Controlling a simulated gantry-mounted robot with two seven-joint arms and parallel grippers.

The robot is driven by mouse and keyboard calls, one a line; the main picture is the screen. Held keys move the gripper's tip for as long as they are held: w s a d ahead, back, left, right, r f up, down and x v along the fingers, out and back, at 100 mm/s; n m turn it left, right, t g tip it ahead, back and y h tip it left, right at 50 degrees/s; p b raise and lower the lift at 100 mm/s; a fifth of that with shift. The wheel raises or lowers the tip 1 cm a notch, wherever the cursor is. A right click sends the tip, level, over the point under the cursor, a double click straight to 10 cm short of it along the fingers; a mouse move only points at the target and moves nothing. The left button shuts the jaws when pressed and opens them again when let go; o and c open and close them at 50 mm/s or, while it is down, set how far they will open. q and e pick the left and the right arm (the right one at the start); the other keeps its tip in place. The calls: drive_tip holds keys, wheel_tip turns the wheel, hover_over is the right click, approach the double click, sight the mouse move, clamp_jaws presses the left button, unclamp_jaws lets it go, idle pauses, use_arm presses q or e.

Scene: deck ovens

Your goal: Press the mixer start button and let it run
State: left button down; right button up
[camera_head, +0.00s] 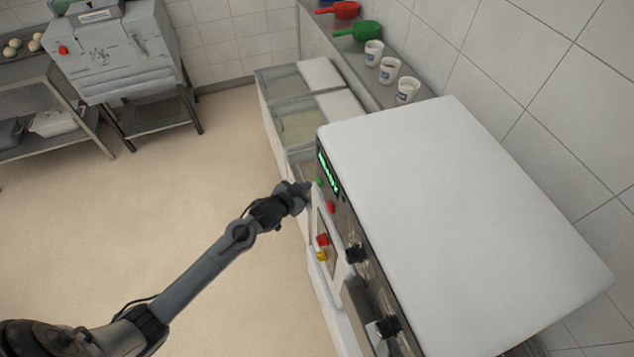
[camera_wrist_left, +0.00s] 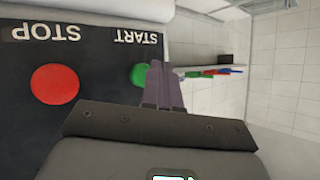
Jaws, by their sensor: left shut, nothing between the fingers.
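The mixer (camera_head: 450,210) is a large white-topped machine at the right of the head view, with a dark control panel on its left side. Its green start button (camera_head: 319,181) sits below a lit green display (camera_head: 328,169). In the left wrist view the green start button (camera_wrist_left: 138,76) is by the upside-down label START, partly hidden by my fingers. The red stop button (camera_wrist_left: 54,84) is left of it. My left gripper (camera_head: 307,187) is shut and empty, with its fingertips (camera_wrist_left: 160,75) right at the start button. I cannot tell whether they touch it. My right gripper is not in view.
Below the panel are a red and yellow switch (camera_head: 322,247) and black knobs (camera_head: 354,252). Several bins (camera_head: 300,122) and a shelf with white cups (camera_head: 390,70) and scoops (camera_head: 365,30) stand behind.

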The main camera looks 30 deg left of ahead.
use_arm(q)
drive_tip(key=shift+w+d, duration=0.1)
drive_tip(key=shift+w, duration=0.05)
idle(0.6)
drive_tip(key=shift+w+d, duration=0.2)
drive_tip(key=shift+w+d, duration=0.25)
drive_tip(key=shift+w, duration=0.1)
idle(0.9)
drive_tip(key=shift+s, duration=0.1)
drive_tip(key=shift+s+a+p, duration=0.5)
drive_tip(key=shift+s+p, duration=0.05)
drive_tip(key=shift+p, duration=0.2)
